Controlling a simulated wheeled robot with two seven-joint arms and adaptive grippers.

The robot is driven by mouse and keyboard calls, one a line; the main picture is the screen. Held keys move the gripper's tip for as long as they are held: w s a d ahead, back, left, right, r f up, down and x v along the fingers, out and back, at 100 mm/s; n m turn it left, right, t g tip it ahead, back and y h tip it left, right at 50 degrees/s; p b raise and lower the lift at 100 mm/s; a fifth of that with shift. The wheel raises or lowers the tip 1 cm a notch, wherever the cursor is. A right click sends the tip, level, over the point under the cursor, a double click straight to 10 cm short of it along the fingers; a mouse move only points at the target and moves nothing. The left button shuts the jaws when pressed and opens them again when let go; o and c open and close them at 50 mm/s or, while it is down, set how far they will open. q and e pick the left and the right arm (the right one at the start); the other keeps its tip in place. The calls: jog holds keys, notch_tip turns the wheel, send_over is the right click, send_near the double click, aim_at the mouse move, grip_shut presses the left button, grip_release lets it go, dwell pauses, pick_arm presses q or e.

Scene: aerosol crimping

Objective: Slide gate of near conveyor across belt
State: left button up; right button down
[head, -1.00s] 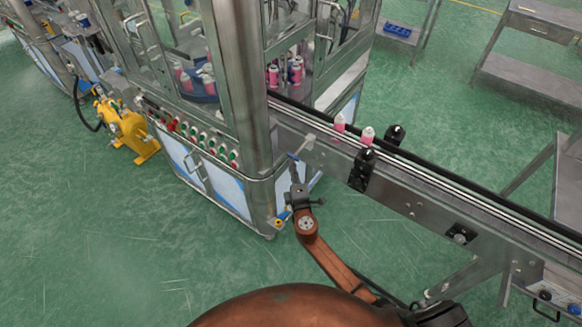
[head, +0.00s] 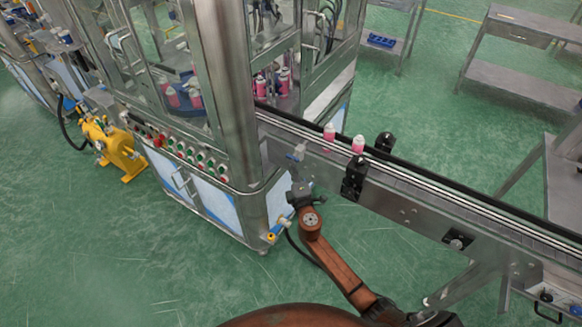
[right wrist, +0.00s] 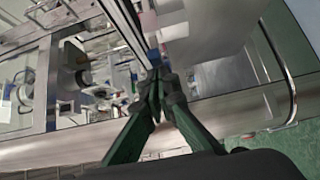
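The near conveyor (head: 400,209) runs from the machine to the lower right. A small pale fitting (head: 300,149), which looks like its gate, sits at the conveyor's near side close to the machine corner. My right gripper (head: 297,166) is raised just below this fitting; whether they touch is unclear. In the right wrist view the dark fingers of my right gripper (right wrist: 158,82) converge with their tips together beside a metal rail (right wrist: 126,28). I cannot make out anything held between them. My left gripper is not in view.
Two pink cans with white caps, a nearer one (head: 358,145) and a farther one (head: 329,132), stand on the belt. The glazed machine (head: 236,90) stands left. Green floor (head: 200,285) is clear in front.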

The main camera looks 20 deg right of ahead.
jog(key=s+a, duration=0.4)
jog(key=s, duration=0.8)
jog(key=shift+s+a, duration=0.15)
notch_tip(320, 180, down, 13)
jog(key=d+m+g, duration=0.1)
jog(key=d+g, duration=0.1)
jog(key=g, duration=0.1)
jog(key=s+d+f+m+g, duration=0.2)
jog(key=s+f, duration=0.4)
jog(key=f, duration=0.5)
jog(key=s+d+f+m+g+y, duration=0.1)
jog(key=s+d+f+m+g, duration=0.15)
jog(key=s+f, duration=0.55)
jog(key=s+d+f+m+g, duration=0.15)
jog(key=s+f, duration=0.25)
jog(key=f, duration=0.9)
jog(key=s+d+f+m+g, duration=0.1)
jog(key=s+f, duration=0.5)
jog(key=s, duration=0.7)
jog(key=s+d+f+m+g, duration=0.1)
jog(key=s+f+m+g, duration=0.3)
jog(key=s, duration=0.9)
jog(key=s+d+f+m+g+y, duration=0.1)
jog(key=s+f+m+g, duration=0.2)
jog(key=s+f, duration=0.6)
jog(key=s, duration=0.5)
jog(key=shift+d+f, duration=0.15)
jog(key=shift+d, duration=0.25)
